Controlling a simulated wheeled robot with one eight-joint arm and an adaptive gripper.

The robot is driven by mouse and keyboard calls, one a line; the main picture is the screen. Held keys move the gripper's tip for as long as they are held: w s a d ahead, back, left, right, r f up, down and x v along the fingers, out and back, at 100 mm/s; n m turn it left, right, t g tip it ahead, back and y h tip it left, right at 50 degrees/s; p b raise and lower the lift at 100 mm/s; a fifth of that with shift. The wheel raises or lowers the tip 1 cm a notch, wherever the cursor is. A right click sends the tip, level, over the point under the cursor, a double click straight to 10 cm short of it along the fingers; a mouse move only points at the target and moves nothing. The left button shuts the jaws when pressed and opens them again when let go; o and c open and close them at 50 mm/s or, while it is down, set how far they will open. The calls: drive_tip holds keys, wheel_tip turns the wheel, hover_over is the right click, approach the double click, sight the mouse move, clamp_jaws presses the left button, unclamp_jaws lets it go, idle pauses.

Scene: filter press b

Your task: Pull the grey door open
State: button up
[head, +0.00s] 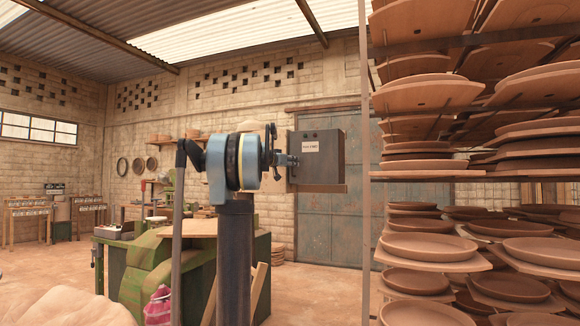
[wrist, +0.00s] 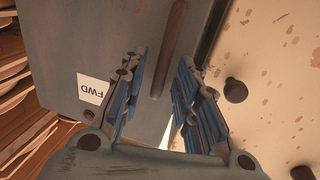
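A dark grey box-like cabinet (head: 318,158) with a white label hangs right of my gripper in the head view. In the wrist view its grey door (wrist: 90,45) fills the upper left, with a white FWD label (wrist: 92,90) upside down. A brown bar handle (wrist: 174,35) runs along the door near its edge. My gripper (wrist: 160,60) is open, with one blue-padded finger on each side of the handle in the picture. I cannot tell whether either finger touches it. In the head view my gripper (head: 284,160) is at the cabinet's left side, partly hidden by my arm.
A tall rack (head: 430,175) of clay plates stands close on the right. A green machine (head: 150,262) stands at the lower left. A large grey-blue metal door (head: 322,228) is in the back wall. Dark round knobs (wrist: 235,90) stand beside the door's edge.

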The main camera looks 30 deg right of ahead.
drive_tip(key=shift+w+d, duration=0.15)
drive_tip(key=shift+d, duration=0.15)
drive_tip(key=shift+c, duration=0.5)
clamp_jaws()
